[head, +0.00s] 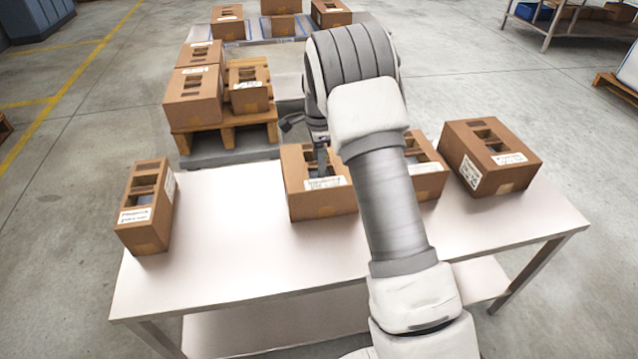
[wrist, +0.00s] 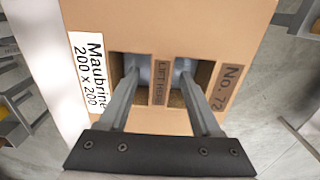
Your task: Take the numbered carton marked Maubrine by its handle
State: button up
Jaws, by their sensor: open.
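The brown Maubrine carton (wrist: 200,25) fills the wrist view. It bears a white label reading "Maubrine 200 x 200" and a tag "No. 72". Its handle (wrist: 159,82), a narrow strip marked "LIFT HERE", lies between two dark openings. My gripper (wrist: 158,76) is open, one finger on each side of the strip, with the tips over or in the openings; their depth is unclear. In the head view my gripper (head: 320,168) points down at this carton (head: 325,203), which stands on the table, partly hidden by my arm.
Similar cartons stand on the pale table (head: 230,235): one at left (head: 148,207), one partly behind my arm (head: 428,183), close by, and one at right (head: 490,155). Behind, a wooden pallet (head: 228,135) bears more cartons. The table's left front is clear.

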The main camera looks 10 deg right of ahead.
jog(key=shift+f, duration=0.15)
jog(key=shift+c, duration=0.2)
grip_shut()
dwell(1.2)
